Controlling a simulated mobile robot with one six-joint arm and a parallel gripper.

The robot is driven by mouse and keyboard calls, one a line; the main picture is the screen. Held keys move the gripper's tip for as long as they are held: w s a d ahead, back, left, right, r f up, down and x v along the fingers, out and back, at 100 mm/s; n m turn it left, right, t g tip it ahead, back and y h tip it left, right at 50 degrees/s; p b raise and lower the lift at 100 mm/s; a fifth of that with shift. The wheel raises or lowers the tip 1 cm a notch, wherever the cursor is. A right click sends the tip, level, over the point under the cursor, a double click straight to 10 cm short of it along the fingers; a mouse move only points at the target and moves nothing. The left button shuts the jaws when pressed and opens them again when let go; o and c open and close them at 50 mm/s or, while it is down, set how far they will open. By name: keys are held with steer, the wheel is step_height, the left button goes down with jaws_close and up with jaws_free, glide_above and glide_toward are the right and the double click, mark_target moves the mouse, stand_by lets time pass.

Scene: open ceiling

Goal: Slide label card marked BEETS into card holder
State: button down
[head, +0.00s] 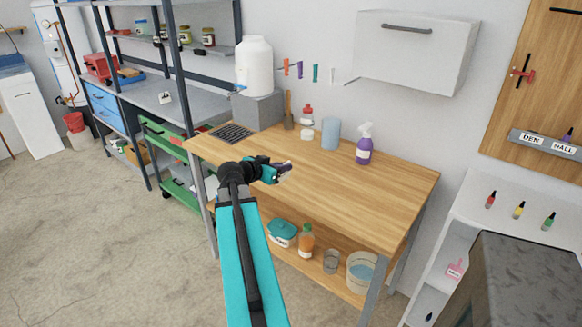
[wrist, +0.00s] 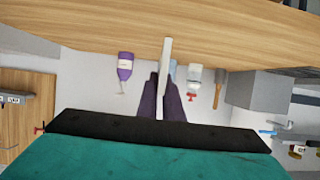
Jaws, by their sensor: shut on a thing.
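My gripper (head: 283,171) is over the left part of the wooden workbench in the head view. In the wrist view its two dark purple fingers (wrist: 164,92) are shut on a thin white card (wrist: 166,58). The card is seen nearly edge-on, so no lettering can be read. In the head view only a small pale bit of it shows at the fingertips. I cannot pick out the card holder for certain. A small white piece with a dark mark (head: 165,98) stands on the grey shelf unit at the left.
The wooden bench (head: 380,190) has a clear middle and right side. A purple spray bottle (head: 364,145), blue cylinder (head: 331,133) and brush (head: 288,112) stand along its back. A white tank (head: 254,65) sits on a grey block. A white wall cabinet (head: 415,50) hangs above.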

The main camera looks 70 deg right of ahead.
steer(key=shift+w+a+r, duration=0.1)
steer(key=shift+w+a, duration=0.1)
steer(key=shift+a, duration=0.5)
steer(key=w+a+r+n+t+y, duration=0.1)
steer(key=w+a+n+t, duration=0.5)
steer(key=w+a, duration=0.8)
steer(key=w+a+n+t+y, duration=0.2)
steer(key=w+a+n+t, duration=0.6)
steer(key=w, duration=1)
steer(key=w+a+r+n+t+y, duration=0.1)
steer(key=w+a+r+n+y, duration=0.1)
steer(key=a, duration=0.9)
steer(key=w+a+r+n+t+y, duration=0.1)
steer(key=w+a+r+n+y, duration=0.1)
steer(key=w+a+r+y, duration=0.2)
steer(key=w+a+r+n+t+y, duration=0.1)
steer(key=w+a+r+n+y, duration=0.2)
steer(key=a, duration=1.7)
steer(key=w+r+y, duration=0.1)
steer(key=w, duration=0.3)
steer(key=shift+w, duration=0.25)
